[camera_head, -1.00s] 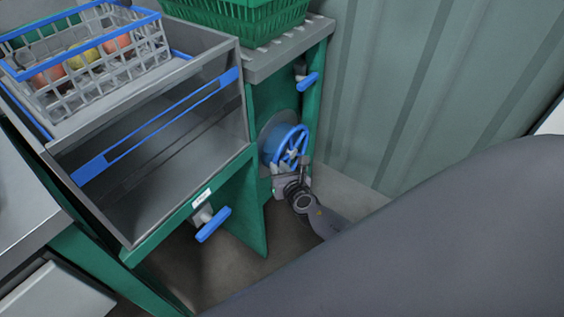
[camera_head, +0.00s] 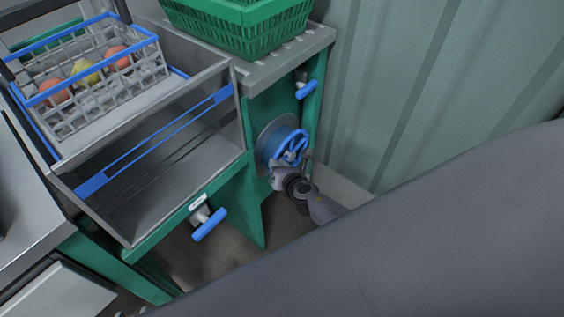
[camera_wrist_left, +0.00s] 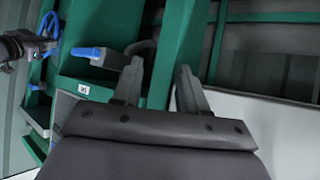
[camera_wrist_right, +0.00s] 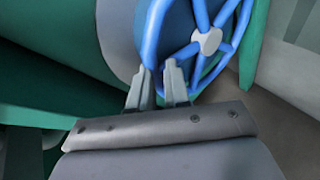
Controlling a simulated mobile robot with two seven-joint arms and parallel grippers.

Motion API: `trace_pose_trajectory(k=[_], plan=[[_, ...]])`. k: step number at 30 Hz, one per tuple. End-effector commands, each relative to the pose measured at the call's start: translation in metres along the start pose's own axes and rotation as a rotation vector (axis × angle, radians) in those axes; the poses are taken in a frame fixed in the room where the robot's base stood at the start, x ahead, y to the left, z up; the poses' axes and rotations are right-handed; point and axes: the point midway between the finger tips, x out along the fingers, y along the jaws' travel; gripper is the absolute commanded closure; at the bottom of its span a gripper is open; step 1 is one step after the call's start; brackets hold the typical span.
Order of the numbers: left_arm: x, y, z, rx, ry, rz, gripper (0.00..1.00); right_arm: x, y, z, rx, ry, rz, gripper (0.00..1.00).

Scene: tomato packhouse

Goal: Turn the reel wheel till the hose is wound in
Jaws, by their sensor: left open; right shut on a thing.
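The blue spoked reel wheel (camera_head: 292,147) is mounted on the green post of the bench, in front of a blue drum and a grey disc. It fills the top of the right wrist view (camera_wrist_right: 206,41). My right gripper (camera_head: 280,172) is shut on the wheel's rim at its lower left side; its fingertips meet the rim in the right wrist view (camera_wrist_right: 160,72). My left gripper (camera_wrist_left: 160,80) is open and empty, and outside the head view. I cannot tell any loose hose from the drum.
A blue-handled valve (camera_head: 210,224) sticks out low on the bench front, and another (camera_head: 306,88) is above the wheel. A grey basket with tomatoes (camera_head: 92,80) and a green crate (camera_head: 240,22) stand on top. A ribbed wall (camera_head: 400,90) is close on the right.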

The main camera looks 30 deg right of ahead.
Motion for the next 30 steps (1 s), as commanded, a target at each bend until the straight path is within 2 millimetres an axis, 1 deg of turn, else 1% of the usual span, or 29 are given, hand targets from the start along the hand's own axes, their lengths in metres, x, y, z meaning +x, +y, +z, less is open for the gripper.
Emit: trace_pose_trajectory(k=[16,17,18,19,27,30], plan=[[-0.0012,0.0001,-0.0017,0.0,0.0,0.0,0.58,-0.0007,0.0013,-0.0018,0.008,0.007,-0.001,1.0],[-0.0012,0.0001,-0.0017,0.0,0.0,0.0,0.58,-0.0007,0.0014,-0.0018,0.008,0.007,-0.001,0.77],[-0.0012,0.0001,-0.0017,0.0,0.0,0.0,0.58,-0.0007,0.0014,-0.0017,0.008,0.007,-0.001,0.64],[-0.0012,0.0001,-0.0017,0.0,0.0,0.0,0.58,-0.0007,0.0015,-0.0017,0.008,0.007,-0.001,0.58],[-0.0014,0.0001,-0.0021,0.0,0.0,0.0,0.58,-0.0008,0.002,-0.0007,0.008,0.006,0.0,0.58],[-0.0037,0.0002,-0.0051,0.0,0.0,0.0,0.58,-0.0052,0.0024,0.0004,0.007,0.006,0.0,0.58]])
